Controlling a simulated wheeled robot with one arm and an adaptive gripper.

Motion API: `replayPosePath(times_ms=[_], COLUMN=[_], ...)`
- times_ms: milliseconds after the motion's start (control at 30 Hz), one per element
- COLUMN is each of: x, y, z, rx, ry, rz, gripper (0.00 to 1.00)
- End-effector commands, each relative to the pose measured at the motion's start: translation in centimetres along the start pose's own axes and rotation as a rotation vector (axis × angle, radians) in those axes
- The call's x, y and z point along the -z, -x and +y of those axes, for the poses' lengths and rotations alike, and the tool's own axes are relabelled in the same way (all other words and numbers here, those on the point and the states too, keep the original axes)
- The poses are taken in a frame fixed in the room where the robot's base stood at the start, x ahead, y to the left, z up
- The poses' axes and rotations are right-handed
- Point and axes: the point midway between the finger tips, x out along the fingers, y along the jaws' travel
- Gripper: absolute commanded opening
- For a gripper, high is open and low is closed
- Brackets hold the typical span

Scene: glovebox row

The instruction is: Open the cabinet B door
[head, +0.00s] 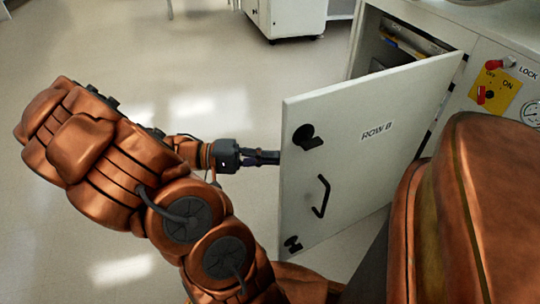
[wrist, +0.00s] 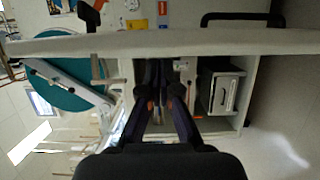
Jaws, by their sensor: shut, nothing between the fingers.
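The cabinet B door (head: 350,150) is a pale panel marked "ROW B" and stands well open, swung out from the cabinet (head: 435,35). Its black bar handle (head: 321,196) is on the outer face. In the wrist view the door (wrist: 130,43) shows edge-on as a pale band across the top, with the handle (wrist: 242,18) beyond it. My gripper (head: 275,157) is at the door's free edge, its tips partly hidden behind the panel. The wrist view shows my gripper (wrist: 160,72) shut and empty on the inner side of the door. Contact with the door cannot be told.
A panel with a red lever and a yellow ON/OFF switch plate (head: 492,90) is right of the opening. Some contents (head: 412,40) show inside the cabinet. A white wheeled unit (head: 287,15) stands at the back. The floor (head: 225,75) left of the door is clear.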

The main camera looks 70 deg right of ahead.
Motion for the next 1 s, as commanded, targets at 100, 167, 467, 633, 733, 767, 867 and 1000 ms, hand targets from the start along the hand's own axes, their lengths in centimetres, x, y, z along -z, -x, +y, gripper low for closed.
replayPosePath(times_ms=[100, 167, 467, 633, 733, 767, 867, 1000], x=[0.0, 0.0, 0.1, 0.1, 0.1, 0.1, 0.0, 0.0], y=[0.1, 0.3, 3.1, 5.4, 6.6, 6.9, 7.6, 8.0], z=[0.0, 0.0, -0.1, -0.1, -0.1, -0.1, 0.0, 0.0], rx=[0.000, 0.000, 0.004, 0.002, 0.002, 0.000, -0.002, -0.001], ry=[0.000, 0.000, -0.002, 0.000, -0.001, -0.001, 0.000, 0.000], rz=[0.000, 0.000, 0.004, 0.004, 0.004, 0.003, 0.002, 0.002], gripper=[0.00, 0.00, 0.00, 0.00, 0.00, 0.00, 0.00, 0.00])
